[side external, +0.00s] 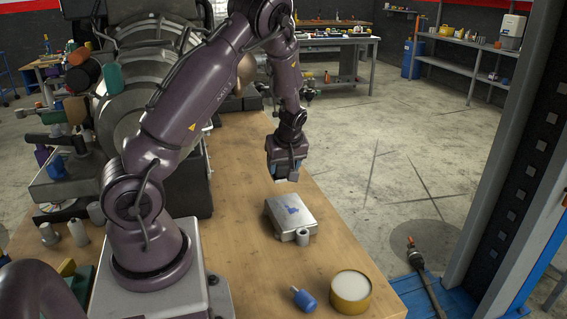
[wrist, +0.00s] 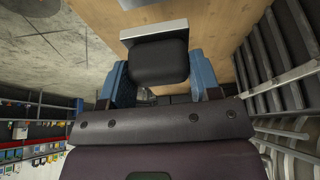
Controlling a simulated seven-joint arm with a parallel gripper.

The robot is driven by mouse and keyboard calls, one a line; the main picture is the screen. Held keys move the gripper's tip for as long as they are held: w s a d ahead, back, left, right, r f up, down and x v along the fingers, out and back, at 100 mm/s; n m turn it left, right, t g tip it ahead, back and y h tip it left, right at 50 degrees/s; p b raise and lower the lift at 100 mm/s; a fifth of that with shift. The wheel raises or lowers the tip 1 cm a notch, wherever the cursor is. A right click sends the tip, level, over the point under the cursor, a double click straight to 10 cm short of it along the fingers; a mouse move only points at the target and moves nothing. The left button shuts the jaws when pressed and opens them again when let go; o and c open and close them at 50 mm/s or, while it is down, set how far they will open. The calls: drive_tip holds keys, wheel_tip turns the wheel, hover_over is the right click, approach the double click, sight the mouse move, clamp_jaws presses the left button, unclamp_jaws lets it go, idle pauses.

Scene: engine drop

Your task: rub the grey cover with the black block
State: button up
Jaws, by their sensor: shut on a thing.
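The grey cover (side external: 282,222) lies on the wooden bench in the side external view, with a blue mark on its top face. My gripper (side external: 287,172) is above the cover's far end, with a gap between them. In the wrist view the black block (wrist: 158,62) sits between my two blue fingers, which are shut on it. A pale grey strip (wrist: 153,32) runs along the block's outer end. In the side external view the fingers hide most of the block; only a pale bit shows below them.
A small grey cylinder (side external: 303,237) stands at the cover's near corner. A blue-handled tool (side external: 304,299) and a round yellow tin (side external: 350,288) with a pale top are near the front edge. A large engine (side external: 150,75) stands behind at left. The bench between is clear.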

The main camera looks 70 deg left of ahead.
sight(285, 181)
drive_tip(key=shift+r, duration=0.45)
drive_tip(key=shift+f, duration=3.25)
drive_tip(key=shift+w+d+f, duration=0.1)
drive_tip(key=shift+d+f, duration=0.25)
drive_tip(key=shift+f, duration=0.4)
drive_tip(key=shift+c, duration=0.3)
drive_tip(key=shift+w+d, duration=0.1)
drive_tip(key=shift+d, duration=2.95)
drive_tip(key=shift+a, duration=0.2)
drive_tip(key=shift+a+f, duration=0.15)
drive_tip(key=shift+a, duration=3.1)
drive_tip(key=shift+d, duration=0.55)
drive_tip(key=shift+c, duration=0.4)
drive_tip(key=shift+w+d, duration=0.1)
drive_tip(key=shift+d, duration=2.95)
drive_tip(key=shift+a, duration=2.05)
drive_tip(key=shift+s+a, duration=0.2)
drive_tip(key=shift+a, duration=1.3)
wheel_tip(285, 181, up, 8)
drive_tip(key=shift+r, duration=0.2)
